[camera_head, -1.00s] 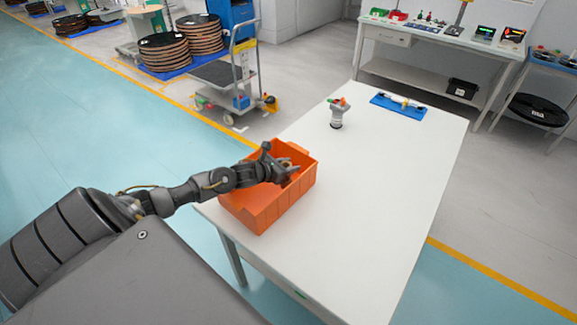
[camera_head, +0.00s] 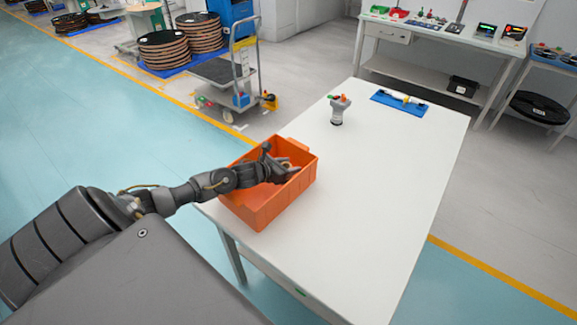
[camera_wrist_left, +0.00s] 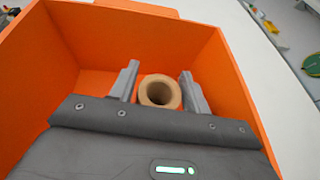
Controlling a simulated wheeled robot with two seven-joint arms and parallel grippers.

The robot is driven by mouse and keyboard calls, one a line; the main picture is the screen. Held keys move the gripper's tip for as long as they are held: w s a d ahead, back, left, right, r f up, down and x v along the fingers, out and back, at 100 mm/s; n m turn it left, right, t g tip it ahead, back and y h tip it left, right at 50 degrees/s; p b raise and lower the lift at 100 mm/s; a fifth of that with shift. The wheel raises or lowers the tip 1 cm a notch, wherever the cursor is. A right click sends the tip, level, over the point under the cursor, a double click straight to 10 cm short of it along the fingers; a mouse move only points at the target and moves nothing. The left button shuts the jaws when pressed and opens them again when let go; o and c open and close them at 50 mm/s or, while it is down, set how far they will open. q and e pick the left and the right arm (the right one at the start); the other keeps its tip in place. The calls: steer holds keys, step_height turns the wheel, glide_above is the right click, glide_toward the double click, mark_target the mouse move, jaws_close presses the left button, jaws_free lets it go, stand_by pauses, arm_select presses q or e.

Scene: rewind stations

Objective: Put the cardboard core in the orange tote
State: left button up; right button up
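The orange tote (camera_head: 262,207) stands on the near left part of the white table. My left gripper (camera_head: 290,170) is inside the tote's opening, pointing down into it. In the left wrist view, the tan cardboard core (camera_wrist_left: 160,92) shows its open end between the two grey fingers of my left gripper (camera_wrist_left: 160,85). My palm hides the core's near edge. Whether the core touches the tote floor cannot be told. My right gripper is not in view.
The white table (camera_head: 385,190) is clear to the right of the tote. A grey-white device (camera_head: 338,110) stands farther back, beside a blue tray (camera_head: 399,104). A cart (camera_head: 225,80) stands behind the table's left side, and a workbench (camera_head: 440,45) at the back.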

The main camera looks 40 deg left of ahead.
arm_select(q)
steer(key=shift+o, duration=1.1)
steer(key=shift+r+p, duration=0.55)
steer(key=shift+p, duration=0.05)
steer(key=shift+s+r+p, duration=0.15)
steer(key=shift+r+p, duration=0.15)
steer(key=b+v, duration=0.2)
steer(key=v, duration=0.9)
steer(key=shift+s, duration=0.35)
